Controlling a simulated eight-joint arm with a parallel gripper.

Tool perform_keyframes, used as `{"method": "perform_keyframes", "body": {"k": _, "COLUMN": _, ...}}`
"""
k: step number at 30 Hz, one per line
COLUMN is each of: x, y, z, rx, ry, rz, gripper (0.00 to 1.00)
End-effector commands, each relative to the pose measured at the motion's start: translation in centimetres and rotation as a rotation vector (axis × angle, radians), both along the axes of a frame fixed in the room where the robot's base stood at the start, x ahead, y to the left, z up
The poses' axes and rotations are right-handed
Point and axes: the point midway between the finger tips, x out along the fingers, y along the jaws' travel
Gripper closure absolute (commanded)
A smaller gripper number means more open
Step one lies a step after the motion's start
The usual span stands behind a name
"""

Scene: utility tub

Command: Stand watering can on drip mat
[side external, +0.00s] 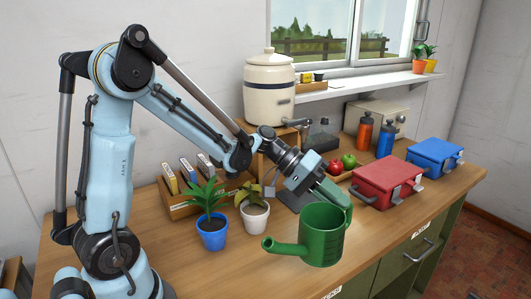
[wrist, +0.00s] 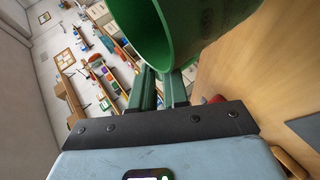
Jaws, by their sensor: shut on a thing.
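The green watering can (side external: 322,238) is upright at the front of the bench, its spout pointing left. My gripper (side external: 343,203) is shut on its handle from above and behind. In the wrist view the fingers (wrist: 160,82) meet beside the can's open rim (wrist: 183,45). I cannot tell whether the can's base touches the bench. A dark grey flat piece (side external: 290,201) lies behind the can, partly hidden by my gripper; it may be the drip mat. A dark grey patch (wrist: 305,130) also shows at the right of the wrist view.
A blue-potted plant (side external: 212,233) and a white-potted plant (side external: 255,217) stand left of the can. A red box (side external: 383,180) and a blue box (side external: 434,156) are to the right. Apples (side external: 348,160) lie behind. The bench front edge is close to the can.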

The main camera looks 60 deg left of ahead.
Motion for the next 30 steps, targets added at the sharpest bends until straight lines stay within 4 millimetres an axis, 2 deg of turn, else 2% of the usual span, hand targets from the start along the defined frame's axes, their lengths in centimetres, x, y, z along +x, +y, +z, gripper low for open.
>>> {"method": "perform_keyframes", "body": {"k": 1, "x": -0.6, "y": -0.9, "z": 0.6, "rx": -0.001, "ry": 0.0, "rz": -0.003, "gripper": 1.0}}
{"method": "perform_keyframes", "body": {"k": 6, "x": -1.8, "y": -3.0, "z": 2.0, "rx": -0.002, "ry": 0.0, "rz": -0.002, "gripper": 1.0}}
{"method": "perform_keyframes", "body": {"k": 12, "x": -2.6, "y": -4.4, "z": 3.1, "rx": -0.002, "ry": 0.001, "rz": -0.001, "gripper": 1.0}}
{"method": "perform_keyframes", "body": {"k": 20, "x": -2.9, "y": -5.0, "z": 4.4, "rx": -0.002, "ry": 0.001, "rz": 0.002, "gripper": 1.0}}
{"method": "perform_keyframes", "body": {"k": 30, "x": -2.9, "y": -5.0, "z": 7.9, "rx": -0.001, "ry": 0.001, "rz": 0.002, "gripper": 1.0}}
